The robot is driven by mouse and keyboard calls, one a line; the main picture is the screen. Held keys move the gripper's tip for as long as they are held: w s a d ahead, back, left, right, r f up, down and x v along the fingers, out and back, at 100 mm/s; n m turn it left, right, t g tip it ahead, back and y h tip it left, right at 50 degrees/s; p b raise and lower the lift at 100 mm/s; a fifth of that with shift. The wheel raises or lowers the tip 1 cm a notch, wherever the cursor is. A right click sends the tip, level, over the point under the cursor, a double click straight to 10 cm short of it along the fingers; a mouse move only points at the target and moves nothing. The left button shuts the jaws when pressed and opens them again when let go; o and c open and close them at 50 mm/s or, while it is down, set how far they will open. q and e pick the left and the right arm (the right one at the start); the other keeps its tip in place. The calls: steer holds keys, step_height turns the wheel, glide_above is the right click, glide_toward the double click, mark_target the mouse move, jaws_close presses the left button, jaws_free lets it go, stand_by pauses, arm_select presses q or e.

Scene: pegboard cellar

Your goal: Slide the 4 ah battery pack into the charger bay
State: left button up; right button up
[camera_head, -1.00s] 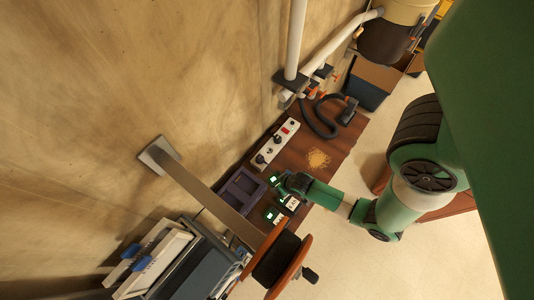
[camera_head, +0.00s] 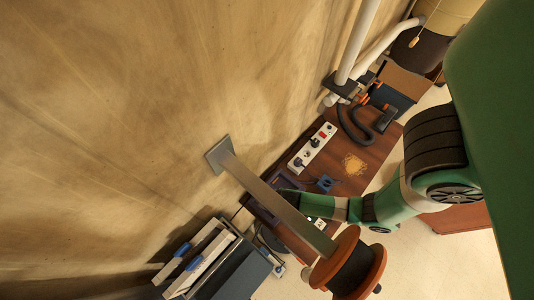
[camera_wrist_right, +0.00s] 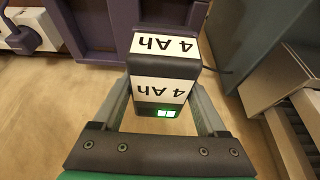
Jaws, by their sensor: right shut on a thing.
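The battery pack (camera_wrist_right: 164,68) is a dark block with white "4 Ah" labels and a lit green indicator, in the right wrist view. My right gripper (camera_wrist_right: 162,98) is shut on it, with one finger along each side. The purple charger (camera_wrist_right: 88,28) is at the top of that view. The pack's far end overlaps the charger's opening in the picture; I cannot tell how deep it sits. In the head view the purple charger (camera_head: 288,183) is partly hidden by a grey bar and my right arm. My left gripper is not in view.
A grey bar (camera_head: 275,200) with an orange reel (camera_head: 348,262) sticks out from the wall across the work area. A white power strip (camera_head: 312,148), a black hose (camera_head: 352,125) and a yellowish pile (camera_head: 354,163) are on the brown bench (camera_head: 352,180).

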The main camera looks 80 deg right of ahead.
steer(key=shift+f, duration=0.55)
step_height(320, 180, down, 2)
steer(key=shift+f+b, duration=0.2)
steer(key=shift+b, duration=1.05)
steer(key=shift+w+r+p, duration=0.1)
steer(key=shift+p, duration=0.2)
steer(key=shift+f+b, duration=0.95)
steer(key=shift+f, duration=0.25)
stand_by(1.5)
steer(key=o, duration=1.2)
